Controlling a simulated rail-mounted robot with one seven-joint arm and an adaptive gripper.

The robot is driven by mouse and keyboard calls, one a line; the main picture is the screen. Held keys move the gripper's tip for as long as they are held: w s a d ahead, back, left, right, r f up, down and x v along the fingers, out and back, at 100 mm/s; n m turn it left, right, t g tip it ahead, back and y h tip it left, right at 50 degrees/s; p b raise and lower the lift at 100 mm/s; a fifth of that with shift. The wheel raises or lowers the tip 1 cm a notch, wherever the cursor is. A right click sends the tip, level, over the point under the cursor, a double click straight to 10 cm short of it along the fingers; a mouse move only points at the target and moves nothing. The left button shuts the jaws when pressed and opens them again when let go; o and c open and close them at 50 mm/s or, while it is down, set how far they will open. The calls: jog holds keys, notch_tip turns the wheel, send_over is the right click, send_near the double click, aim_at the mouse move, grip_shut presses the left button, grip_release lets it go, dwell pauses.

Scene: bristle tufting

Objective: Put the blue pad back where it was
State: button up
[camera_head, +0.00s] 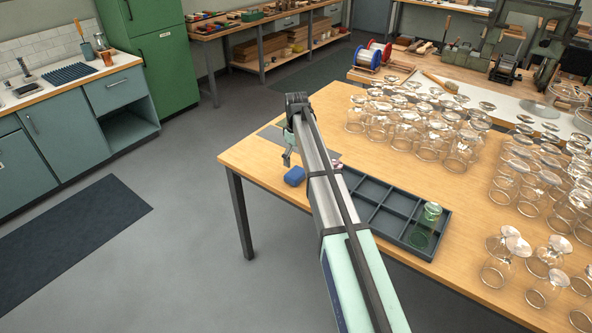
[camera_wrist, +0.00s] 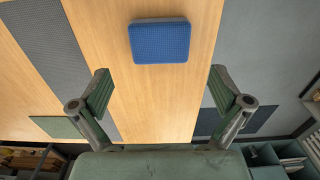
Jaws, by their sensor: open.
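The blue pad (camera_head: 294,176) lies on the wooden table near its left front edge, left of the dark tray. In the wrist view the blue pad (camera_wrist: 160,42) is a flat rectangle on bare wood, ahead of my gripper and roughly centred between its fingers. My gripper (camera_wrist: 160,92) is open and empty, its two ribbed fingers wide apart, with a gap between them and the pad. In the head view my gripper (camera_head: 288,158) hangs over the table just behind the pad, partly hidden by my arm.
A grey mat (camera_head: 270,136) lies near the far left corner. Open floor lies left of the table.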

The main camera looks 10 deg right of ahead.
aim_at(296, 172)
jog(key=shift+r+b, duration=0.3)
jog(key=shift+r, duration=1.8)
